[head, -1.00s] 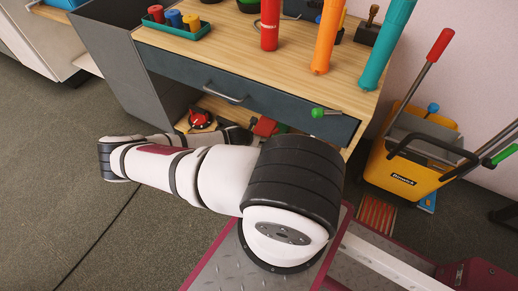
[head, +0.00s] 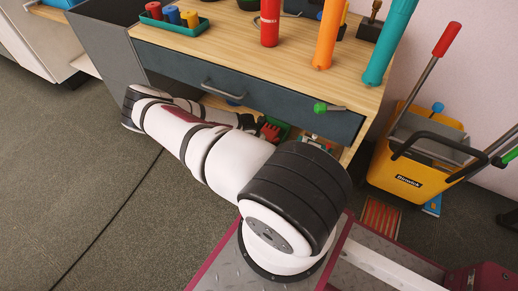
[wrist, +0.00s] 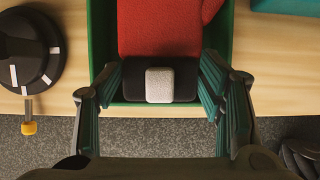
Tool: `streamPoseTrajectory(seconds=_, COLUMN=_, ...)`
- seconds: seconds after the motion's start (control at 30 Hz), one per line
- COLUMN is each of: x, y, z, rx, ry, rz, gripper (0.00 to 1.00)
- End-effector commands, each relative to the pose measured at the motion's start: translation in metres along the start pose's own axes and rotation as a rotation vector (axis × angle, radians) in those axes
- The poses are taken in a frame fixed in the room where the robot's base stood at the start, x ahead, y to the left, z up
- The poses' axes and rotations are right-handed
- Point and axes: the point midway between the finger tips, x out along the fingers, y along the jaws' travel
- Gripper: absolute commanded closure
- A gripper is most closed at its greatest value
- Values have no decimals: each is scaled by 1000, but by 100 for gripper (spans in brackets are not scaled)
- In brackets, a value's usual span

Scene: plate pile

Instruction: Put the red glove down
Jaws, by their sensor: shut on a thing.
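The red glove (wrist: 165,28) has a black cuff with a pale grey patch, seen in the wrist view. My gripper (wrist: 158,80) is shut on the cuff, with one teal-padded finger at each side. The glove lies over or inside a green tray (wrist: 98,38), whose walls show on both sides of it. I cannot tell whether the glove rests on the tray floor. In the head view the glove (head: 269,132) is a small red patch on the low shelf under the workbench drawer, beside my gripper (head: 248,122); my arm partly hides this area.
A teal thing (wrist: 288,5) is at the right. The drawer front (head: 270,95) overhangs the shelf. A yellow mop bucket (head: 405,175) stands to the right.

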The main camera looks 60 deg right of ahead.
Motion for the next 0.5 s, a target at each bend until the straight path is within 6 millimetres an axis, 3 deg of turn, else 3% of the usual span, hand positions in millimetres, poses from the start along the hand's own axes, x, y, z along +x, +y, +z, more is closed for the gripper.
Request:
streamPoseTrajectory(seconds=0.2, x=22, y=-1, z=-8, rx=-2, ry=24, rz=-1, gripper=73)
streamPoseTrajectory(seconds=0.5, x=25, y=0, z=-10, rx=-1, ry=22, rz=0, gripper=73)
